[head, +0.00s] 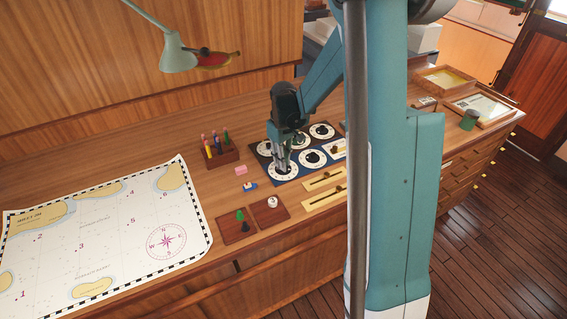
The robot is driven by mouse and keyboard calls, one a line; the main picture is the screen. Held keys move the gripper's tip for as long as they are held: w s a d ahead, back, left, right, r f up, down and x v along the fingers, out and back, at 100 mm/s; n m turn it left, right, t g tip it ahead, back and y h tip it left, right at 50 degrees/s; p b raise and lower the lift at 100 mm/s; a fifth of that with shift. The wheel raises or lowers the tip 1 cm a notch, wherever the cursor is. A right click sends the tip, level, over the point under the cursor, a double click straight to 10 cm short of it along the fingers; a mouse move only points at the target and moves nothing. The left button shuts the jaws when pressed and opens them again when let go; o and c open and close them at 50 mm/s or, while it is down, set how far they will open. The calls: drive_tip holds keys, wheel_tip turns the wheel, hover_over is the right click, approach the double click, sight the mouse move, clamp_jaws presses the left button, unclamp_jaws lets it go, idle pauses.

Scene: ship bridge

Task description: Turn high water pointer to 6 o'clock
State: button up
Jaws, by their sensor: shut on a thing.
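A dark blue dial board (295,179) lies on the wooden counter, with several round white dials that have dark pointers at their centres. Labels are too small to read, so I cannot tell which dial is marked high water. My gripper (281,164) points down over the front-left dial (277,172), its fingertips at the middle of that dial. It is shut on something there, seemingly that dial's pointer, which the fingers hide. The pointer's direction cannot be seen. The front-middle dial (312,158) and back-right dial (322,131) show more clearly.
A pen rack (221,157), pink block (240,170) and small blue piece (250,186) sit left of the board. Two brown squares (238,234) with small pieces and brass slider strips (325,181) lie in front. A chart (110,230) covers the left.

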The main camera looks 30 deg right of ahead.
drive_tip(key=m+b, duration=0.2)
drive_tip(key=m, duration=0.3)
drive_tip(key=shift+m+b, duration=0.95)
drive_tip(key=shift+m, duration=1.45)
drive_tip(key=o, duration=0.9)
drive_tip(key=shift+r, duration=0.15)
wheel_tip(320, 180, up, 12)
